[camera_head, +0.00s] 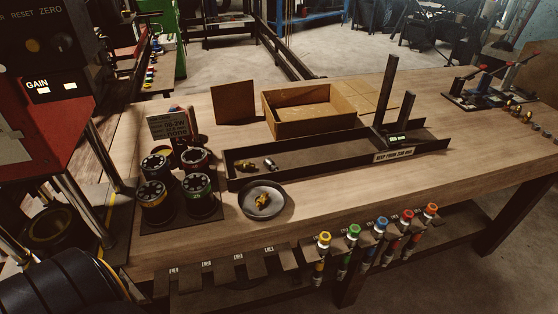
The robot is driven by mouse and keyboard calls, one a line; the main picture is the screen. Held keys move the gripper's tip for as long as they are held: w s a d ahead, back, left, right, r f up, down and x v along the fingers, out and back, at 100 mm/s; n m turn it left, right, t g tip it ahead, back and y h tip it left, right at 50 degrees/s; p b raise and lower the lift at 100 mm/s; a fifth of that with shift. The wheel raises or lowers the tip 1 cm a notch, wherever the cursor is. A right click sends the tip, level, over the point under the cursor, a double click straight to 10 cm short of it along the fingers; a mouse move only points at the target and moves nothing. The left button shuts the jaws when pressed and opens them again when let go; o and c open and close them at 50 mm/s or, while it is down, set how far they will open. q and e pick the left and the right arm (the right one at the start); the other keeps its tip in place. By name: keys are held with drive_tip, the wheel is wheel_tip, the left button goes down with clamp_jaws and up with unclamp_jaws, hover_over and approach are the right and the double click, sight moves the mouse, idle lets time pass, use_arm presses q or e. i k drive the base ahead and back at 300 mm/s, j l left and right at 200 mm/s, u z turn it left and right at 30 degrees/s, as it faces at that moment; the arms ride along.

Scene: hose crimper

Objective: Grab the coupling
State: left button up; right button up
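A small brass fitting, which looks like a coupling (262,201), lies in a round grey dish (278,209) near the front of the wooden workbench. Another brass piece (247,167) and a silvery fitting (270,164) lie near the left end of a long black tray (330,166) behind the dish. They are too small to tell their exact type. Neither of my grippers shows in the head view, and nothing touches these pieces.
Several round dies (153,193) stand on a black base left of the dish. Colour-topped tools (381,226) hang along the front edge. The red machine (38,125) stands left.

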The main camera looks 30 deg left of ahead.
sight(269, 163)
drive_tip(key=i+l+u, duration=0.1)
drive_tip(key=u, duration=0.3)
drive_tip(key=i+l+u, duration=0.1)
drive_tip(key=u, duration=0.35)
drive_tip(key=l+u, duration=0.2)
drive_tip(key=u, duration=0.2)
drive_tip(key=i+l+u, duration=0.1)
drive_tip(key=u, duration=0.35)
